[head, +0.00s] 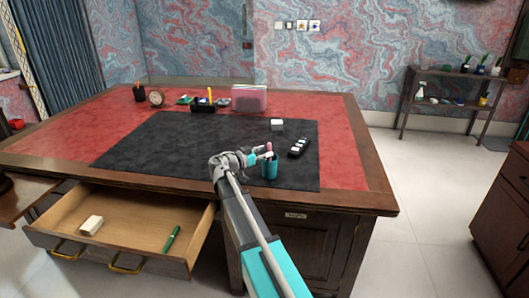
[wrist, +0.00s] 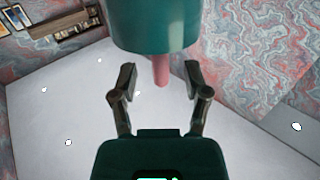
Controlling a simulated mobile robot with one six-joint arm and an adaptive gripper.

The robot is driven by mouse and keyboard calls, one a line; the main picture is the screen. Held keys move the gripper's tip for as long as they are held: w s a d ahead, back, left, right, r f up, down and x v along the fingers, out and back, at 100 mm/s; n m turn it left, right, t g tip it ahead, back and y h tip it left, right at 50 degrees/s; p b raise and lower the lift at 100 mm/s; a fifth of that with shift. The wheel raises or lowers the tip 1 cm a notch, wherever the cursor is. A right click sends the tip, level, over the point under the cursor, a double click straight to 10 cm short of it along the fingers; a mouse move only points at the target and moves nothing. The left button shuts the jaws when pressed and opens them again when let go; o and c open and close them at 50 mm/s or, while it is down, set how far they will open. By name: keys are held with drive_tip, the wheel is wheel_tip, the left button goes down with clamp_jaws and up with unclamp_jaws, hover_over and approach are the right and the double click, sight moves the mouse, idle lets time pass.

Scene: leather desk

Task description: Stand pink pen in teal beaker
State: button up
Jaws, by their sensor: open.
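The teal beaker (head: 269,169) stands upright on the black desk mat near its front edge. The pink pen (head: 269,146) stands in it, its upper end above the rim. In the wrist view the beaker (wrist: 155,28) is at the top, upside down in the picture, and the pen (wrist: 161,70) sticks out of its mouth. The part of the pen inside the beaker is hidden. My gripper (head: 262,153) is open beside the beaker's top. Its fingers in the wrist view (wrist: 160,80) are on either side of the pen, apart from it.
On the mat (head: 180,145) are a white block (head: 277,125) and a dark tray (head: 299,148) with small white items. An open drawer (head: 130,225) holds a pale block (head: 91,225) and a green pen (head: 171,239). A clock (head: 157,97) and pink file holder (head: 249,99) stand behind.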

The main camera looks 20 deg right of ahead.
drive_tip(key=s+a, duration=0.2)
drive_tip(key=a, duration=0.9)
idle(1.3)
